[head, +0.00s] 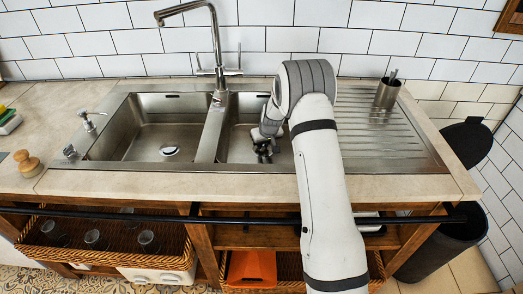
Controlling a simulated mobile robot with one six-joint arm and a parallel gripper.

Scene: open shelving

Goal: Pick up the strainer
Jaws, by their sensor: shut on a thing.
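My gripper (264,156) reaches down into the right basin (237,140) of the steel sink, with its dark fingers pointing down near the basin floor. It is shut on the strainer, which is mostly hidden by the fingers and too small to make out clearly. My arm comes in from the front right and covers the right part of this basin. A round metal drain piece (170,149) sits in the floor of the left basin.
A tall faucet (216,45) stands behind the divider between the basins. A metal cup (386,95) with utensils stands on the ribbed drainboard (385,140) at right. A wooden-topped brush (27,163) is on the left counter. A dark rail (120,214) runs along the front.

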